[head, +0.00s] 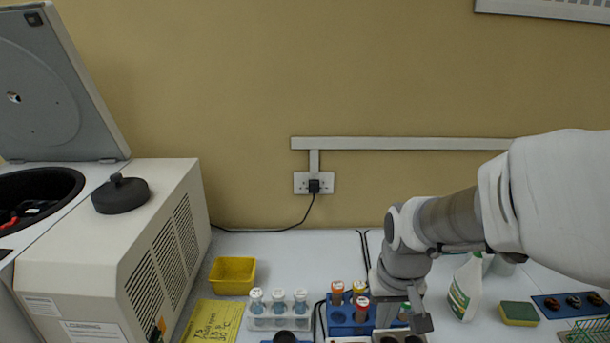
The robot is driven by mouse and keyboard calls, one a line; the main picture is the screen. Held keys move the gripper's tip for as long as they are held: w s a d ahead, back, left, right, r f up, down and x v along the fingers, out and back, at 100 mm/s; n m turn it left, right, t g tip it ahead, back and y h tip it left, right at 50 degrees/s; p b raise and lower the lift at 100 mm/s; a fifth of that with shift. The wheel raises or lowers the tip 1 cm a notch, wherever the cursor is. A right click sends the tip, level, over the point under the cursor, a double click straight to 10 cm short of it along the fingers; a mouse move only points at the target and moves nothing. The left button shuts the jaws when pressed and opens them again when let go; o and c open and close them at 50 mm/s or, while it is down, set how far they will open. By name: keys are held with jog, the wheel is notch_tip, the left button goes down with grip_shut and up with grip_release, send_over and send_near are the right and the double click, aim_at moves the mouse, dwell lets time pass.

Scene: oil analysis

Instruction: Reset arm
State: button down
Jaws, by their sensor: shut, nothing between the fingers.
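My arm comes in from the right edge and reaches down to the bench at lower right of centre. My gripper (416,320) hangs at its end, shut and empty, pointing down close beside the blue tube rack (340,326). That rack holds tubes with orange, yellow and red caps. A greenish cap partly shows behind my gripper. I cannot tell whether my gripper touches the rack or the tubes.
An open-lidded centrifuge (130,240) with a dark knob-topped cover (120,195) fills the left. A yellow tray (232,275), yellow note (212,322) and white-blue tube rack (279,322) stand nearby.

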jog(key=s+r+t, duration=0.3)
jog(key=s+r, duration=0.8)
jog(key=shift+r+t, duration=0.15)
jog(key=shift+t, duration=0.15)
dwell(0.4)
